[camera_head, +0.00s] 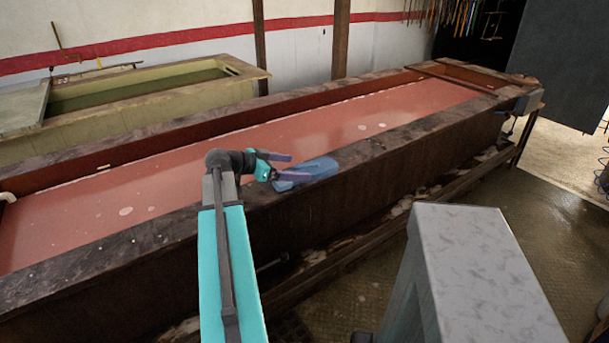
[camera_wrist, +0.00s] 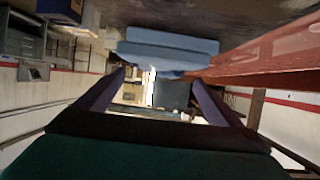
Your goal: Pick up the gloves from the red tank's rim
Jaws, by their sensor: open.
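The blue gloves (camera_head: 318,166) lie on the near rim of the long red tank (camera_head: 408,138), by the red liquid. My gripper (camera_head: 296,167) is at the gloves' left end, its two purple fingers spread. In the wrist view, the gloves (camera_wrist: 168,48) show as a blue folded shape beyond and above the open fingertips (camera_wrist: 160,77). Nothing is between the fingers. The head view does not clearly show whether a finger touches the gloves.
A yellowish tank (camera_head: 150,98) stands behind the red tank at the left. A grey marbled block (camera_head: 480,255) is at the front right. Tools hang on the back wall. The floor at the right is open.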

